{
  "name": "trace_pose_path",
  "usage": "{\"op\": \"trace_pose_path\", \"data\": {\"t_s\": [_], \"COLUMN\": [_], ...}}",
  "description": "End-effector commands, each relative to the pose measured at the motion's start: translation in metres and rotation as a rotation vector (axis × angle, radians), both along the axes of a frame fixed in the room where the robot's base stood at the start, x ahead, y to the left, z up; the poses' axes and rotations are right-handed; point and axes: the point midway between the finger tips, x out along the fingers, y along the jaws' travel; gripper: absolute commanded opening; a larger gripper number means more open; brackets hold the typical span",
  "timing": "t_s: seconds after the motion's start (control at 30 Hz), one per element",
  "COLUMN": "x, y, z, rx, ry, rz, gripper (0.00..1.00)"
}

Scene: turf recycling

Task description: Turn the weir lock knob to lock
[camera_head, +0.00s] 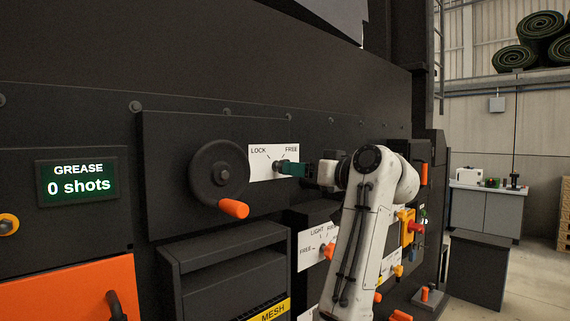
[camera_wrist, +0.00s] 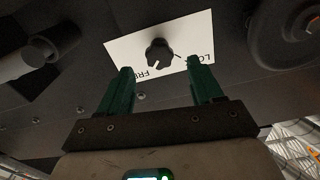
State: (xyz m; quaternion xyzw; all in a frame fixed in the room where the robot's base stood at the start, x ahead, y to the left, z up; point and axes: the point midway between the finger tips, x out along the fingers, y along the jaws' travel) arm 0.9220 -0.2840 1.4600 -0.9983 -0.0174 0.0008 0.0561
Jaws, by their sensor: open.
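The weir lock knob (camera_wrist: 158,51) is a small black lobed knob on a white plate (camera_wrist: 125,48) marked LOCK and FREE. In the wrist view the plate looks upside down, and a pale mark on the knob points towards the FREE lettering. In the head view the plate (camera_head: 260,166) is right of the handwheel, and my gripper largely hides the knob. My gripper (camera_head: 285,168) faces the plate from the right. Its green fingers (camera_wrist: 160,66) are open in the wrist view, with the knob showing between and beyond the tips, no contact visible.
A black handwheel (camera_head: 207,165) with an orange handle (camera_head: 233,209) stands out left of the plate. Below are a dark MESH bin (camera_head: 225,255) and another white plate with an orange knob (camera_head: 327,251). A GREASE display (camera_head: 77,181) is at far left.

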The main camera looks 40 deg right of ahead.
Motion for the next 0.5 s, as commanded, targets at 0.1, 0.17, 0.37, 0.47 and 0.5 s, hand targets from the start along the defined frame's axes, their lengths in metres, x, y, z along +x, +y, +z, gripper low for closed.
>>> {"op": "trace_pose_path", "data": {"t_s": [0.1,0.17,0.37,0.47,0.5], "x": [0.022,0.031,0.052,0.056,0.056], "y": [0.001,0.002,0.002,0.002,0.002], "z": [0.002,0.002,0.001,0.000,0.000], "rx": [0.002,0.002,0.002,0.000,0.000], "ry": [0.003,0.003,0.002,0.000,0.000], "rz": [0.002,0.001,0.001,0.000,-0.001], "gripper": [0.65,0.65,0.65,0.65,0.65]}}
